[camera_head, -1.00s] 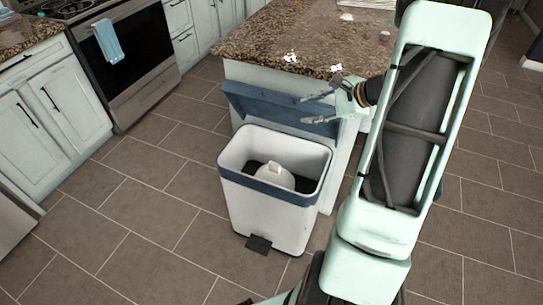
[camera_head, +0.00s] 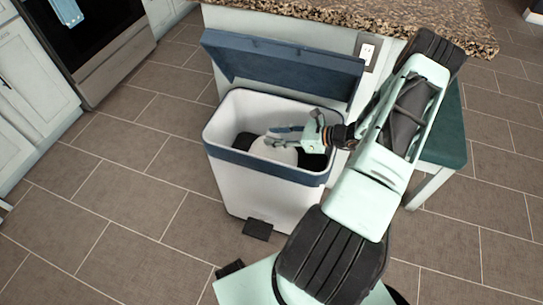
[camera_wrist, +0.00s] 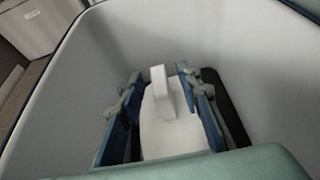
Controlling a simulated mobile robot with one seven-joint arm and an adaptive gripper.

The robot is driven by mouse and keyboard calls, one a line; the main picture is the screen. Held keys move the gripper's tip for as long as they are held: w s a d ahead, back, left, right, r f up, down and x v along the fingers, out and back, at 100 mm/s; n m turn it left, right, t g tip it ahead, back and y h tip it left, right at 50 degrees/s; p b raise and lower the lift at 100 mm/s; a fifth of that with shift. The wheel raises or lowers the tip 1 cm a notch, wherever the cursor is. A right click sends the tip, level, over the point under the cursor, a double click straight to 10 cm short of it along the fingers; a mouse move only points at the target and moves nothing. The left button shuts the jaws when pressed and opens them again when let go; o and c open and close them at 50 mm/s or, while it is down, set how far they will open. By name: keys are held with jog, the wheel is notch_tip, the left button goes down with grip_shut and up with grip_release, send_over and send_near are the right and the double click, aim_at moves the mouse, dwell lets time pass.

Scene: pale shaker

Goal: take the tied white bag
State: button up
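The tied white bag (camera_head: 274,150) sits inside the open white trash bin (camera_head: 262,192), and its upright knot (camera_wrist: 161,84) shows in the wrist view. My gripper (camera_head: 283,134) is over the bin opening, at the top of the bag. In the wrist view my gripper (camera_wrist: 158,92) has its two blue-padded fingers apart, one on each side of the bag and its knot. A gap shows beside the knot, so the gripper is not closed on it. Whether a finger touches the bag's lower part I cannot tell.
The bin's blue lid (camera_head: 285,68) stands raised behind the opening. The bin walls (camera_wrist: 75,85) surround the fingers closely. A granite-topped counter (camera_head: 400,20) is behind, and a teal-topped stool (camera_head: 444,135) stands at the right. The tiled floor at the left is clear.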

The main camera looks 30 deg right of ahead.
aim_at(259, 142)
jog(key=b+x, duration=0.1)
jog(key=x, duration=0.5)
jog(key=shift+w+a, duration=0.25)
grip_shut()
jog(key=shift+r, duration=0.1)
